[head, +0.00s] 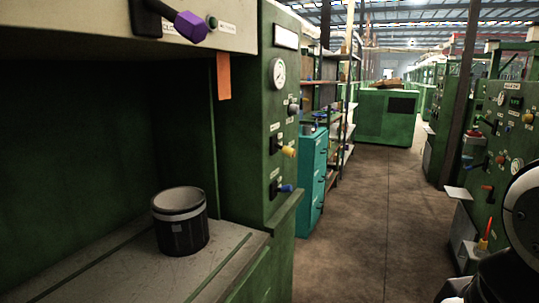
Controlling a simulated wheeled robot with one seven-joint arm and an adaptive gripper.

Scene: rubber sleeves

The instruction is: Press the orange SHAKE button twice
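No button that I can read as SHAKE shows in the head view; the small labels are illegible. A yellow-orange knob (289,152) on a black lever sticks out of the green control panel (267,113) left of centre. A small orange-yellow knob (528,118) sits high on the green machine (493,155) at the right, beside other controls. I cannot tell whether either is the SHAKE button. A black and white part at the lower right corner looks like a link of my arm. My gripper is not in view.
A black bucket (183,236) with a pale band stands on the grey shelf (115,267) at the left. A teal cabinet (312,180) stands behind. The brown aisle floor (370,225) is clear.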

